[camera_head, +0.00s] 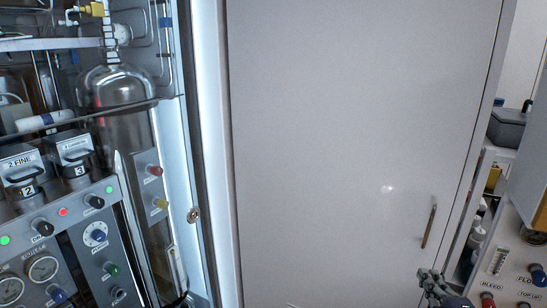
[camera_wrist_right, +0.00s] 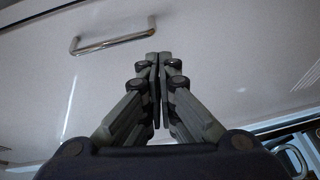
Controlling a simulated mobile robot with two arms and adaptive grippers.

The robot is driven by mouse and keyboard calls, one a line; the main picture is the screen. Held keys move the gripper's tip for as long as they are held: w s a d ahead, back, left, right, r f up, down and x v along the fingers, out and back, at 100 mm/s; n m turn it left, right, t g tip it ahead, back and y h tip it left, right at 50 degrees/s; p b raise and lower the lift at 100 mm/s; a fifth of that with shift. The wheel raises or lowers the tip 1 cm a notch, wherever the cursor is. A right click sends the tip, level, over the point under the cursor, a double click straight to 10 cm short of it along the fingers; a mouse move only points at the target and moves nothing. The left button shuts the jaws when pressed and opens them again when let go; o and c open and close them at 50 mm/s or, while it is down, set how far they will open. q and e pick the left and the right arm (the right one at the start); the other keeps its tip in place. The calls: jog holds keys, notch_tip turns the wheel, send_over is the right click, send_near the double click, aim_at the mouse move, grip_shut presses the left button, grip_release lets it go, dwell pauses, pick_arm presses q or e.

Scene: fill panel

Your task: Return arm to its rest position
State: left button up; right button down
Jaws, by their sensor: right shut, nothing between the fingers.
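My right gripper (camera_head: 434,280) shows at the bottom edge of the head view, right of centre, in front of the lower right part of a large pale door. Its fingers fill the middle of the right wrist view (camera_wrist_right: 159,58); they are pressed together with nothing between them. In that view a metal bar handle (camera_wrist_right: 112,42) on a pale panel lies beyond the fingertips to the left, apart from them. My left gripper is in neither view.
The pale door (camera_head: 350,130) has a slim vertical handle (camera_head: 429,222). At left is a panel with gauges, knobs and lights, with a metal cylinder (camera_head: 124,125). At right are shelves with bottles and a panel with knobs (camera_head: 487,300).

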jog(key=s+a+f+m+g+h, duration=0.1)
jog(key=s+a+f+m+g, duration=0.35)
jog(key=s+f, duration=0.25)
jog(key=s+a+f+m+g, duration=0.3)
jog(key=s+a+f+m, duration=0.2)
jog(key=s+f, duration=0.2)
jog(key=s+a+f+m+g+y, duration=0.2)
jog(key=s+a+g, duration=0.1)
jog(key=s+a, duration=0.4)
jog(key=s+a+f+m+g+y, duration=0.25)
jog(key=s+a, duration=0.25)
jog(key=s, duration=0.3)
notch_tip(320, 180, down, 24)
jog(key=s+f+n+g, duration=0.1)
jog(key=g, duration=0.1)
jog(key=s+d+f, duration=0.1)
jog(key=s+f, duration=0.7)
jog(key=s+d+f+g+h, duration=0.1)
jog(key=s+d+f, duration=0.1)
jog(key=s+f, duration=0.6)
jog(key=shift+s+d+f+n, duration=0.2)
jog(key=shift+s+d+n, duration=0.1)
jog(key=shift+s, duration=0.3)
